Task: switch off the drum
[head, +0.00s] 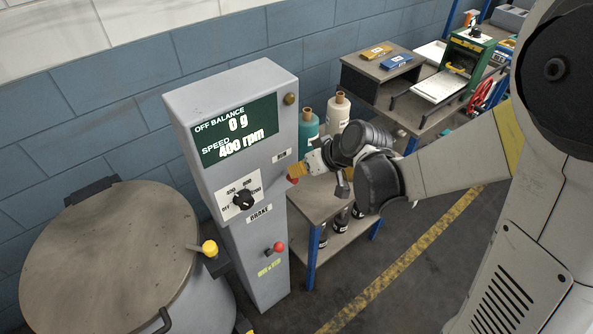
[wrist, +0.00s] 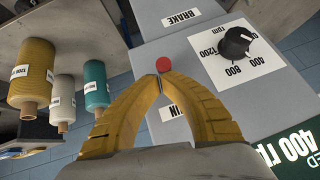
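The grey control pedestal (head: 184,93) stands beside the round drum (head: 110,245); its screen (head: 236,129) reads off balance 0 g and speed 400 rpm. The dark rotary knob (head: 243,199) sits on a white dial plate and shows in the wrist view (wrist: 237,42). A red button (wrist: 164,64) is on the pedestal by the partly covered run label. My gripper (wrist: 161,82) has its yellow fingertips together, just at the button with nothing between them; contact cannot be told. In the head view my gripper (head: 294,173) is at the pedestal's right edge.
A red-tipped brake lever (head: 278,247) is lower on the pedestal. A yellow-knobbed handle (head: 209,248) stands at the drum's edge. A low shelf with yarn cones (head: 338,112) is right of the pedestal, behind my arm. A workbench (head: 375,78) stands farther back. Floor at the lower right is clear.

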